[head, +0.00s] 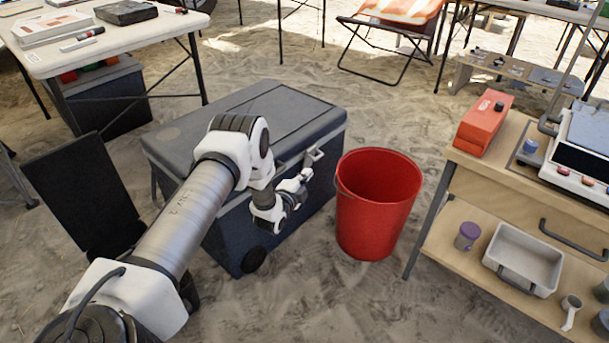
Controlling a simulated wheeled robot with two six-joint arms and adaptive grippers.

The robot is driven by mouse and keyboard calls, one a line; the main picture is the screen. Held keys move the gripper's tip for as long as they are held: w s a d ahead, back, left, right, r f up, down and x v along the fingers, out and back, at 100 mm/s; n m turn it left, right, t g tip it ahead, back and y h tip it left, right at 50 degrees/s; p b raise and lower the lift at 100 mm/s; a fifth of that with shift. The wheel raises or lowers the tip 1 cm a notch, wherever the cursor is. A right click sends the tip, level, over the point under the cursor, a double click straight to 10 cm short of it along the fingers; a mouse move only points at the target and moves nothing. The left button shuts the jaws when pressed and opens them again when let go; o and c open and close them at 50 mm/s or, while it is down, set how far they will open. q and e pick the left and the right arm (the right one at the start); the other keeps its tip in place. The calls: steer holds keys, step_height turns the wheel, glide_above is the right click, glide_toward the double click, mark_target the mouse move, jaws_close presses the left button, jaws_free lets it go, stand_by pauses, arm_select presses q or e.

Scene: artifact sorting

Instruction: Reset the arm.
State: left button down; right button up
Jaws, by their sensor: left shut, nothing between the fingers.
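My left arm (190,210) comes in from the lower left and bends down at its elbow over the dark grey cooler box. My left gripper (303,178) is at the end of it, in front of the cooler's right side and left of the red bucket. It is small in view; its fingers are shut and hold nothing. My right gripper is not in view.
The dark grey cooler box (295,107) and red bucket (375,225) stand close by on sandy ground. A wooden bench (510,165) at right bears an orange box (484,123); its lower shelf holds a white tray (524,259). A white table (140,33) stands upper left.

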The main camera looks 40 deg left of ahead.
arm_select(q)
steer(key=shift+w+f, duration=0.1)
stand_by(0.3)
steer(key=s+d+f+n+g+h, duration=0.2)
steer(key=s+d+f+n+g, duration=0.5)
steer(key=s+d+f, duration=0.65)
steer(key=s+d+r+n+g, duration=0.1)
steer(key=s+d+n+g, duration=0.3)
steer(key=s, duration=1)
steer(key=s+d+r+n+g, duration=0.15)
steer(key=s+d+g, duration=0.3)
steer(key=s, duration=0.85)
step_height(320, 180, up, 34)
steer(key=s+g+p, duration=0.1)
steer(key=s+p, duration=0.1)
steer(key=p, duration=3.1)
steer(key=shift+a+f+h, duration=0.25)
steer(key=shift+a+h, duration=0.05)
steer(key=shift+a, duration=0.05)
